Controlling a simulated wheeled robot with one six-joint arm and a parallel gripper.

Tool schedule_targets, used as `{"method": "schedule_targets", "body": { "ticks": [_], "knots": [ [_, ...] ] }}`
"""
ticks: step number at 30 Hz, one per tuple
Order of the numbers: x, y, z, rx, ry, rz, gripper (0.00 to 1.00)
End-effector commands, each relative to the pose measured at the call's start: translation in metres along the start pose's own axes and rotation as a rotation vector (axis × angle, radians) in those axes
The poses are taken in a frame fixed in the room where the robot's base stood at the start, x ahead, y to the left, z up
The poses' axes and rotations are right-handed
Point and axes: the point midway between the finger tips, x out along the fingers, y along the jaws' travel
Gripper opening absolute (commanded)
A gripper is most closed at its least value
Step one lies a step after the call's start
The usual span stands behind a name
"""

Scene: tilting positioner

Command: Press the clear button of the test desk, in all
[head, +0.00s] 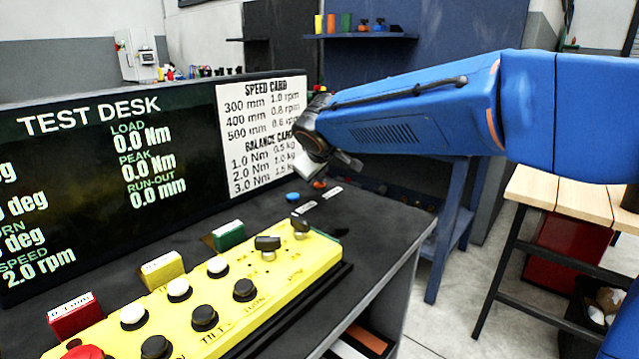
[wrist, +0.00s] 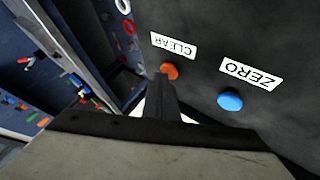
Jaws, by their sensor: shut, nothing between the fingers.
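The clear button is a small orange-red cap (wrist: 170,70) beside a white CLEAR label (wrist: 173,45) in the wrist view. In the head view the orange cap (head: 319,184) sits at the back right of the dark desk top, just below my gripper (head: 308,166). In the wrist view my gripper (wrist: 164,84) is shut and empty, and its dark tip overlaps the near edge of the orange cap. I cannot tell whether it touches. The blue button (wrist: 230,101) with the ZERO label (wrist: 250,75) is to the right, apart from the fingers; it also shows in the head view (head: 292,197).
A yellow control panel (head: 215,300) with several black and white knobs lies along the desk front. The large display (head: 90,190) stands behind it, with a white card (head: 262,130) at its right. A blue bench (head: 450,230) stands beyond the desk.

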Motion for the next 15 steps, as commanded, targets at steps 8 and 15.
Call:
{"method": "schedule_targets", "body": {
  "ticks": [8,15],
  "knots": [
    [-0.002,0.002,-0.002,0.001,-0.001,0.0,0.0],
    [-0.01,0.007,-0.007,0.0,0.0,0.0,0.0]
  ]
}}
